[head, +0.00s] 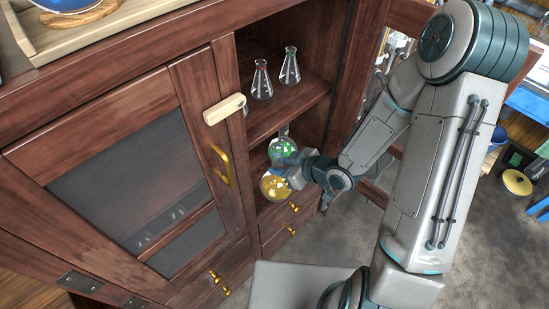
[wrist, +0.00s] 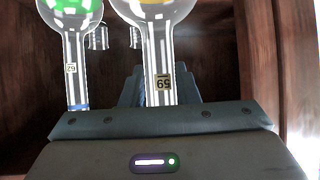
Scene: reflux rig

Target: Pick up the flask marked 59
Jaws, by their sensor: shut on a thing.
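A round-bottomed flask with yellow contents (head: 273,187) is at the lower cabinet shelf. In the wrist view this yellow flask (wrist: 160,45) appears upside down, and its neck label seems to read 59, though the print is small. My gripper (head: 284,168) is shut on its neck. A flask with green contents (head: 282,148) is close behind; it also shows in the wrist view (wrist: 72,40), left of the held one, with its own small label that I cannot read surely. I cannot tell whether the yellow flask touches the shelf.
Two clear conical flasks, one (head: 261,80) and another (head: 290,67), stand on the shelf above. A cabinet door with a brass handle (head: 222,165) is on the left, and an open glazed door is on the right. Drawers with brass knobs (head: 294,208) lie below.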

